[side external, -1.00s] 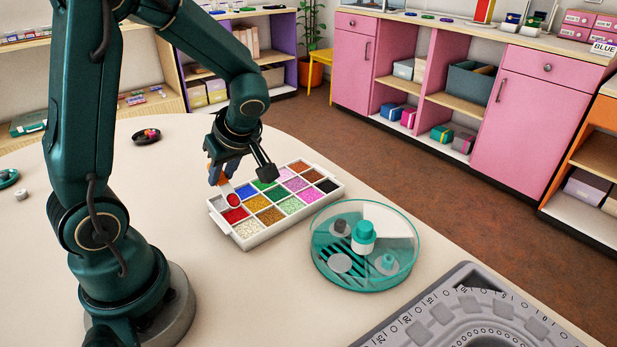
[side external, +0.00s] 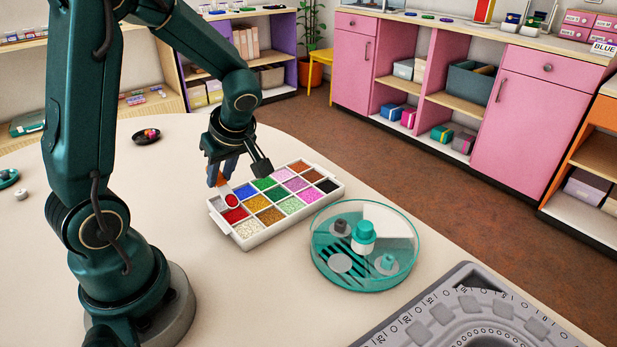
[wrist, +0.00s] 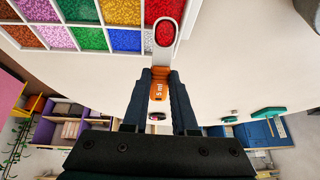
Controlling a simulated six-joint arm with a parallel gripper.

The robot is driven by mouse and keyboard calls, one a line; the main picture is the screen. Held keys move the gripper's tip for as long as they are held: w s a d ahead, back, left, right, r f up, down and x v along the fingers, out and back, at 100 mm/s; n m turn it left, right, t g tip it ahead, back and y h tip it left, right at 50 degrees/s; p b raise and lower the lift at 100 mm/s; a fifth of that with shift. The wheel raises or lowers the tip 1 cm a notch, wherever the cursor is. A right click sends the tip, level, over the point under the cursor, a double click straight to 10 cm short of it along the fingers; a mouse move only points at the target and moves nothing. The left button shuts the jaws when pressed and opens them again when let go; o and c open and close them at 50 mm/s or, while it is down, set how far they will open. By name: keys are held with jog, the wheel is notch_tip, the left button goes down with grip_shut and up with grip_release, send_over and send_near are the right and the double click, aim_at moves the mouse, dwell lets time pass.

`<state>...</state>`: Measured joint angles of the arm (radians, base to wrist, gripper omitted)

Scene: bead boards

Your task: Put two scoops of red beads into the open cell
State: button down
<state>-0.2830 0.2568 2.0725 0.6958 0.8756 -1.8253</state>
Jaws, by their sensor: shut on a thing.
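My gripper (side external: 221,176) is shut on the orange handle of a scoop (wrist: 159,84) marked "5 ml". The scoop's pale bowl holds red beads and appears over the near-left end of the white bead tray (side external: 245,239). In the wrist view the bowl is just below the red bead cell (wrist: 165,9); the height gap is unclear. The red cell also shows in the side view (side external: 236,216). A round teal container (side external: 340,280) with a clear cover and a teal knob stands right of the tray. Which of its cells is open is hard to tell.
A grey bead board (side external: 400,322) with a numbered scale lies at the lower right. A small dark dish (side external: 146,137) with colored items sits behind my arm. The pale table is clear between the tray and the arm's base.

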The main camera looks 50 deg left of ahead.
jog(key=a+h, duration=0.1)
jog(key=h, duration=0.2)
jog(key=shift+a+r, duration=0.25)
jog(key=shift+a, duration=0.1)
jog(key=shift+a+r+h, duration=0.25)
jog(key=shift+r+h, duration=0.4)
jog(key=shift+h, duration=0.55)
jog(key=shift+m, duration=0.3)
